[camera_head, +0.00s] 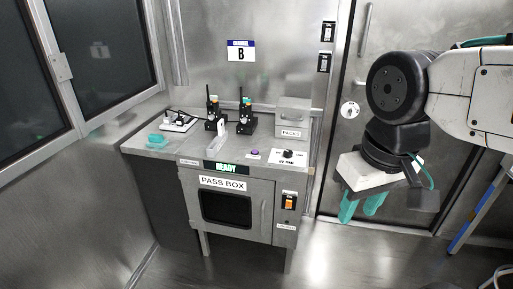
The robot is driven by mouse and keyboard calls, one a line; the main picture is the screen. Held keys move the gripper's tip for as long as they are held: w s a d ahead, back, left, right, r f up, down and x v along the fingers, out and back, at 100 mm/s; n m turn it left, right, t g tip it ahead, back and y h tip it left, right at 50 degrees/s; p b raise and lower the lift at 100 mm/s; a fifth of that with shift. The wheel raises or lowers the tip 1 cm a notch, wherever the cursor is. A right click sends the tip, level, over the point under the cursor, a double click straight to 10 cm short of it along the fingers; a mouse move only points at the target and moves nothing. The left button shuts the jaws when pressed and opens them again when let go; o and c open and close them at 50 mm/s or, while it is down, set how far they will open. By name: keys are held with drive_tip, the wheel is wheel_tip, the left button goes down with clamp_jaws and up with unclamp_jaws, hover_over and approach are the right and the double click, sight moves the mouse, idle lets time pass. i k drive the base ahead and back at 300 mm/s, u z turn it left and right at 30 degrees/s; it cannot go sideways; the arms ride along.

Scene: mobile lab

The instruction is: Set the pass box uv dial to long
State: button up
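The pass box (182,195) is a grey metal cabinet with a dark window and a lit "READY" display, standing against the back wall. The UV dial (288,153) is a small black knob on a white plate on the cabinet's top, near its front right corner. Its label is too small to read fully, and I cannot tell which setting it points to. My gripper (361,207) hangs to the right of the pass box, in front of the door, apart from the dial. Its two teal fingers point down with a gap between them, and nothing shows between them.
A purple button (254,153) sits left of the dial. A grey "PACKS" box (292,117) stands behind it. An orange switch (289,202) is on the front. Floor in front is clear.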

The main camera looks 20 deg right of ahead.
sight(287, 153)
drive_tip(key=z, duration=0.05)
drive_tip(key=i, duration=0.85)
drive_tip(key=z, duration=0.35)
